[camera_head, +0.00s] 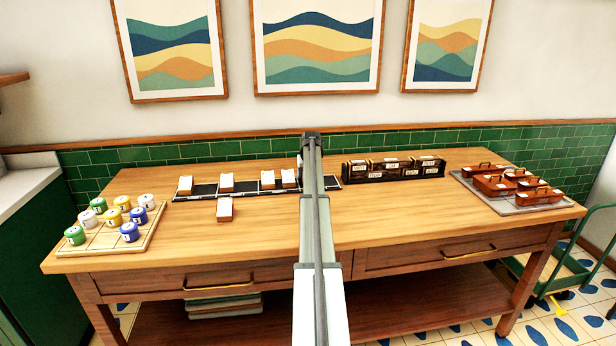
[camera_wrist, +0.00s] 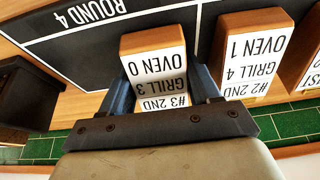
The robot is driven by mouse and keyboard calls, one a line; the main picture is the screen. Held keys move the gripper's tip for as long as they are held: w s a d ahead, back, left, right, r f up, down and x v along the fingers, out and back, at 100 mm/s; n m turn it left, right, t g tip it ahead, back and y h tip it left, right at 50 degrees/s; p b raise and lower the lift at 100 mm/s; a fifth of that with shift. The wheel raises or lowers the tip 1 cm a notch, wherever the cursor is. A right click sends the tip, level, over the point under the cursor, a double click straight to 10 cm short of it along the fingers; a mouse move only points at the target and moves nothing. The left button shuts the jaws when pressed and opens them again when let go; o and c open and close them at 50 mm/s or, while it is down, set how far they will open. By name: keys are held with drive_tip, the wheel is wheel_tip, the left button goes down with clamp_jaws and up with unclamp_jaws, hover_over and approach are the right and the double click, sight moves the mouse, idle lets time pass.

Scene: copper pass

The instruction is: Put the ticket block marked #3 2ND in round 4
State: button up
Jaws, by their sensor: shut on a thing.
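The ticket block (camera_wrist: 155,65) is a wooden block with a white face, reading "#3 2ND, GRILL 3, OVEN 0" upside down in the wrist view. My gripper (camera_wrist: 170,85) is shut on it, one finger on each side. The block appears over the black section behind the "ROUND 4" label (camera_wrist: 88,14); I cannot tell whether it touches the surface. A white line separates this section from the neighbouring one, where a block marked "#2 2ND, GRILL 4, OVEN 1" (camera_wrist: 250,60) stands. In the head view my arm hides the gripper and held block.
The black rail (camera_head: 333,183) carries several other blocks (camera_head: 226,183) left of my arm. One block (camera_head: 225,209) stands in front of it. A dark rack (camera_head: 394,168) stands to the right. Round tins sit on a wooden board (camera_head: 97,241), red pans on a grey tray (camera_head: 512,207).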

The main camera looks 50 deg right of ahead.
idle(0.3)
drive_tip(key=o, duration=1.1)
drive_tip(key=shift+f, duration=0.1)
drive_tip(key=v, duration=1.2)
drive_tip(key=shift+w, duration=0.1)
